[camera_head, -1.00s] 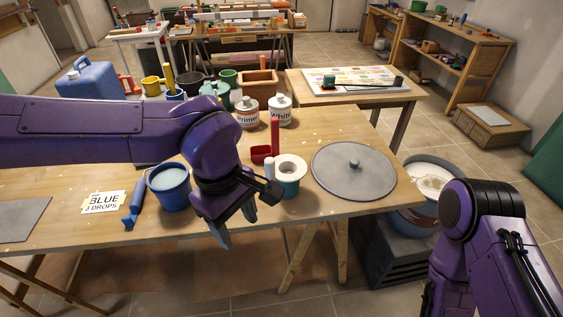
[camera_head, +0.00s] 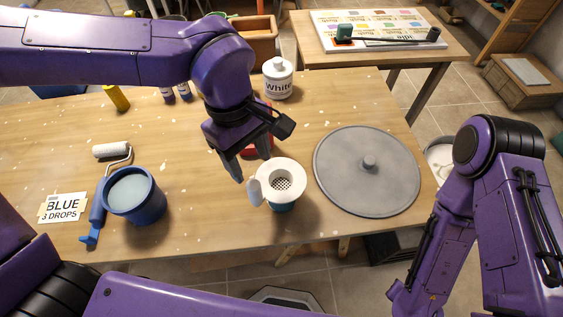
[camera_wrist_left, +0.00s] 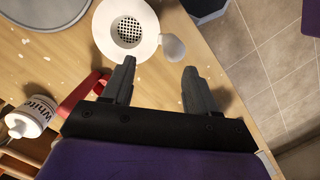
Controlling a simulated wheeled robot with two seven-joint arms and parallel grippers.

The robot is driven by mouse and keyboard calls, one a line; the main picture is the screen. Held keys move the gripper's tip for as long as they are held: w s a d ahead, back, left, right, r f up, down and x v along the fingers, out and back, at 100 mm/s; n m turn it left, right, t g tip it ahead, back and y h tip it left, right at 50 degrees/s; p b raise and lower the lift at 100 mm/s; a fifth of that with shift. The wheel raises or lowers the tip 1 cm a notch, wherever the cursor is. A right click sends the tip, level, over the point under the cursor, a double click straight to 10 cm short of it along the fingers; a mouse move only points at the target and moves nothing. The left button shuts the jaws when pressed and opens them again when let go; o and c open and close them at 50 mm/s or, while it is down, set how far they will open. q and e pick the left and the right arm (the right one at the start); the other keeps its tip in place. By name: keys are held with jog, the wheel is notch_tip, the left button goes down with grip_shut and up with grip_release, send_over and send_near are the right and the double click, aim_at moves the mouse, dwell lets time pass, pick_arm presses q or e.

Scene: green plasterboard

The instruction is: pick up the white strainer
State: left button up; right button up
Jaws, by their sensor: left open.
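My left gripper (camera_head: 252,169) is open and empty, just left of and behind the strainer in the head view, with fingers pointing down toward the handle. My right arm shows at the right, but its gripper is out of view.
A large grey round lid (camera_head: 345,190) lies right of the strainer. A red object (camera_head: 258,143) stands behind my left gripper, partly hidden. A white bottle (camera_head: 278,80) is farther back. Left are a blue bucket (camera_head: 146,205), a paint roller (camera_head: 112,151) and a label card (camera_head: 62,207).

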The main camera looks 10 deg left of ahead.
aim_at(250, 184)
pick_arm(q)
jog(key=s+f, duration=0.2)
jog(key=f, duration=0.1)
jog(key=shift+s+d+f, duration=0.15)
jog(key=shift+s+f, duration=0.1)
jog(key=shift+s, duration=0.15)
jog(key=f, duration=0.4)
jog(key=shift+w+d+f+p, duration=0.2)
jog(key=shift+d+f+p, duration=0.1)
jog(key=shift+f, duration=0.05)
jog(key=shift+d+f, duration=0.1)
jog(key=shift+f, duration=0.2)
jog(key=shift+s, duration=0.25)
jog(key=shift+c, duration=0.9)
grip_shut()
pick_arm(e)
jog(key=shift+s+r, duration=0.4)
jog(key=shift+s, duration=0.15)
